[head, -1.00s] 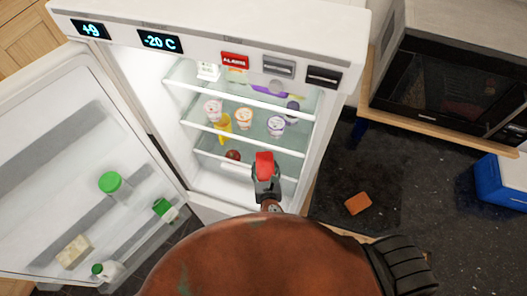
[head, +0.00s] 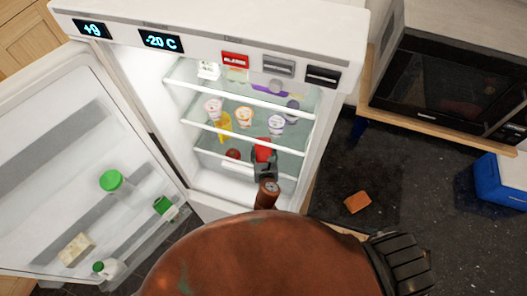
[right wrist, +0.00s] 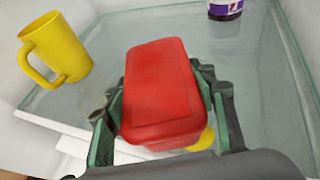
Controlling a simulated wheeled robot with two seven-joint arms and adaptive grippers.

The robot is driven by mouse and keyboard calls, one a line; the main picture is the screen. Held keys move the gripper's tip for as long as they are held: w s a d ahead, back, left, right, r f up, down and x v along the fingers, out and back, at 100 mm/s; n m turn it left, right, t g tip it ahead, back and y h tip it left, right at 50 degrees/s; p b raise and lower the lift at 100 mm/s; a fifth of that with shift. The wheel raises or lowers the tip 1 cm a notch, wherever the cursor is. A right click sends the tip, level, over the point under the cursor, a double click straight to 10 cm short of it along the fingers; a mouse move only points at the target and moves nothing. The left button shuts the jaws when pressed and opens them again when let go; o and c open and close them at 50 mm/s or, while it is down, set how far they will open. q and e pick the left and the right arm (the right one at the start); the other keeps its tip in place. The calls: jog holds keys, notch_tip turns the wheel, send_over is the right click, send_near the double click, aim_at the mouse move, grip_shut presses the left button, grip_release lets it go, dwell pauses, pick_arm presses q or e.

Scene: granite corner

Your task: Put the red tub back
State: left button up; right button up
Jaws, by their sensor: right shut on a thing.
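The red tub (head: 263,150) is held in my right gripper (head: 265,168), inside the open fridge, in front of the middle shelves. In the right wrist view the red tub (right wrist: 160,85) sits between the two green-padded fingers of the gripper (right wrist: 162,98), with a glass shelf (right wrist: 120,28) behind and around it. I cannot tell whether the tub touches the shelf. A yellow mug (right wrist: 58,48) stands on the glass to the left of the tub, clear of it. My left gripper is not in view.
The fridge door (head: 70,150) is open to the left, with bottles in its racks. Several small pots, one an orange-labelled pot (head: 244,117), stand on a shelf. A dark red round thing (head: 233,155) lies lower. A purple-labelled jar (right wrist: 225,8) stands beyond the tub.

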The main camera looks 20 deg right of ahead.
jog(key=shift+f, duration=0.1)
jog(key=o, duration=1.5)
jog(key=v, duration=1.2)
